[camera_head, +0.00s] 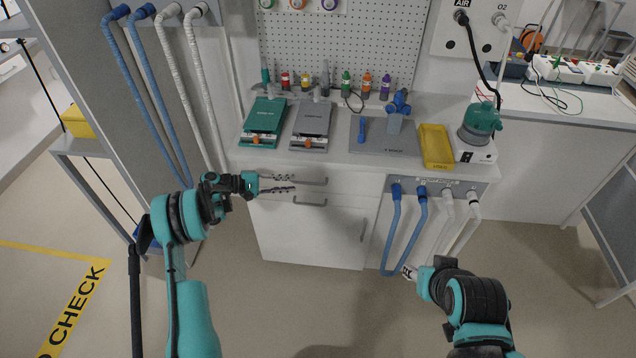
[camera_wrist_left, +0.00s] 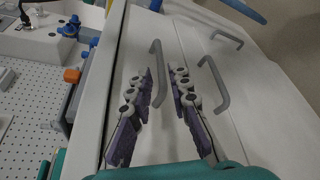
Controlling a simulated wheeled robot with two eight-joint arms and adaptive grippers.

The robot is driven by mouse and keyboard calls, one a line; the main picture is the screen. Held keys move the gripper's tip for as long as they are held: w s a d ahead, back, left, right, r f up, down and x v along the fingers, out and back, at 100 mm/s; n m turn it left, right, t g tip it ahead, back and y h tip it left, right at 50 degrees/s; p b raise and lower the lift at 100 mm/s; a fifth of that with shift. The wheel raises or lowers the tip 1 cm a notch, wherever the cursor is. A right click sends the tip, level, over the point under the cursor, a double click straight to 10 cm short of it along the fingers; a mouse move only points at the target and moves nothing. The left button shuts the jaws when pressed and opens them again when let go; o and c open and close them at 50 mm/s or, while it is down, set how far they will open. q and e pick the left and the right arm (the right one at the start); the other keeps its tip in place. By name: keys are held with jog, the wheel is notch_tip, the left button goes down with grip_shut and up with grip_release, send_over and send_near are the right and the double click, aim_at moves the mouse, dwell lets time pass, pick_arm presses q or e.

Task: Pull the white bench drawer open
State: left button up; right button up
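The white bench drawer (camera_head: 285,170) is the upper front under the worktop and looks shut. Its grey bar handle (camera_head: 314,182) also shows in the left wrist view (camera_wrist_left: 157,75). My left gripper (camera_head: 291,183) is open in front of the drawer, pointing at its front. In the left wrist view my left gripper (camera_wrist_left: 164,77) has one finger on each side of the handle, with the handle at the fingertips; contact is not clear. My right gripper (camera_head: 407,272) is low, in front of the blue hoses; its fingers are too small to judge.
A second handle (camera_head: 310,203) sits just below, close to the lower finger. Blue hoses (camera_head: 388,245) hang at the right of the cabinet. The worktop (camera_head: 345,165) carries teal and grey devices and a yellow tray (camera_head: 436,146). The floor in front is clear.

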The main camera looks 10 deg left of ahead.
aim_at(311, 184)
pick_arm(q)
jog(key=b+x, duration=0.2)
jog(key=x, duration=0.5)
jog(key=shift+w+d+f, duration=0.1)
jog(key=shift+d+f, duration=0.1)
jog(key=shift+d, duration=0.1)
jog(key=shift+w+d+b, duration=0.2)
jog(key=shift+d+b, duration=0.1)
jog(key=shift+d, duration=0.15)
pick_arm(e)
jog(key=f, duration=0.2)
jog(key=shift+w+d+f, duration=0.15)
jog(key=shift+d+f, duration=0.2)
jog(key=shift+d, duration=0.05)
pick_arm(q)
grip_shut()
